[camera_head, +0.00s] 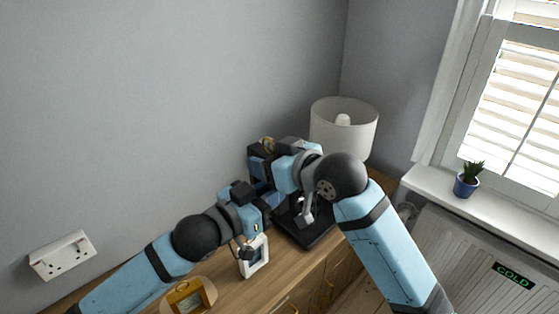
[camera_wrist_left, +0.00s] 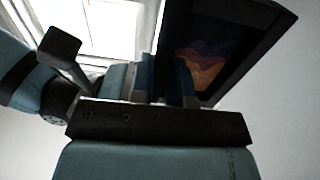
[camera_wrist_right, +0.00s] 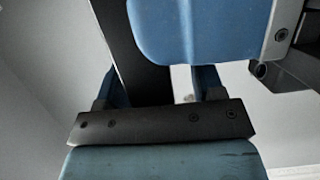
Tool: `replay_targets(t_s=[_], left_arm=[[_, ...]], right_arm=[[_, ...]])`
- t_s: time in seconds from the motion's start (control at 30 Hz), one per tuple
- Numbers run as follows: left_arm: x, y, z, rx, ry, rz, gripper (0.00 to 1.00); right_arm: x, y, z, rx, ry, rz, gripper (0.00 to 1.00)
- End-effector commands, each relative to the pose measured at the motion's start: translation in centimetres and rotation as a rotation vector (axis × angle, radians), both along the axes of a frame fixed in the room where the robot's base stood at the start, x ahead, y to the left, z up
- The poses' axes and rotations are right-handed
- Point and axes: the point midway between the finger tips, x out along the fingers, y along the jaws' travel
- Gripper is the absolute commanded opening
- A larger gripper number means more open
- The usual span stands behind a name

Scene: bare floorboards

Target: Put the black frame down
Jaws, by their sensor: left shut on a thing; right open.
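The black frame (camera_wrist_left: 235,22), with an orange and purple picture, shows large and tilted in the left wrist view. My left gripper (camera_wrist_left: 165,82) is shut on its edge. In the right wrist view a dark strip (camera_wrist_right: 122,50), seemingly the frame, runs up from between the fingers of my right gripper (camera_wrist_right: 158,88). Those fingers are open and stand apart; whether they touch it I cannot tell. In the head view my left gripper (camera_head: 258,207) and right gripper (camera_head: 263,172) are close together above the cabinet, and the frame is mostly hidden among them.
A wooden cabinet top (camera_head: 222,268) bears a white frame (camera_head: 264,262), a wooden frame (camera_head: 204,302), a flat black thing (camera_head: 310,238) with a metal piece on it, and a white lamp (camera_head: 357,128). A potted plant (camera_head: 467,186) stands on the sill. The wall is close behind.

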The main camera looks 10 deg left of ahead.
Motion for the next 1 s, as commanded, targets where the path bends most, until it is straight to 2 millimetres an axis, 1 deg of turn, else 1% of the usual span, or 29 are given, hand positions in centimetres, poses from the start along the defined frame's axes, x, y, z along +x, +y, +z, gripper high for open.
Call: replay_targets(t_s=[0.23, 0.27, 0.3, 0.37, 0.4, 0.5, 0.53, 0.57, 0.6, 0.67, 0.7, 0.9, 1.0], left_arm=[[0.0, 0.0, 0.06, -0.001, -0.001, 0.0, 0.0], [0.0, 0.0, 0.06, 0.0, -0.001, 0.0, 0.0], [0.0, 0.0, 0.06, -0.001, -0.001, 0.0, 0.0], [0.0, 0.0, 0.07, -0.001, -0.001, 0.0, 0.0], [0.0, 0.0, 0.06, -0.001, -0.001, 0.0, 0.0], [0.02, 0.01, 0.06, 0.0, -0.001, 0.0, 0.0], [0.02, 0.01, 0.06, 0.0, -0.001, 0.0, 0.0], [0.03, 0.01, 0.07, 0.0, -0.001, 0.0, 0.21], [0.04, 0.02, 0.06, 0.0, -0.001, 0.001, 0.3], [0.04, 0.02, 0.06, 0.0, -0.001, 0.001, 0.44], [0.04, 0.02, 0.05, 0.0, -0.001, 0.001, 0.46], [0.0, 0.06, 0.01, 0.0, 0.0, 0.001, 0.46], [-0.44, 0.42, -0.03, 0.001, 0.001, 0.001, 0.46]], right_arm=[[0.04, 0.05, -0.01, 0.0, 0.0, 0.0, 0.62], [0.04, 0.05, -0.01, 0.0, 0.0, 0.0, 0.55], [0.04, 0.04, -0.02, 0.0, 0.0, 0.0, 0.46], [0.04, 0.04, -0.02, 0.0, 0.0, 0.0, 0.32], [0.03, 0.05, -0.02, 0.0, 0.0, 0.0, 0.23], [-0.03, 0.09, -0.02, 0.0, 0.0, 0.002, 0.03], [-0.04, 0.1, -0.03, 0.0, 0.0, 0.002, 0.03], [-0.06, 0.13, 0.03, 0.001, 0.0, 0.003, 0.02], [-0.08, 0.13, 0.04, 0.001, 0.0, 0.003, 0.02], [-0.07, 0.12, 0.05, 0.001, 0.0, 0.003, 0.02], [-0.06, 0.12, 0.04, 0.001, 0.0, 0.003, 0.02], [-0.03, 0.08, 0.04, 0.001, 0.0, 0.002, 0.02], [0.0, 0.06, 0.04, 0.001, 0.0, 0.001, 0.02]])
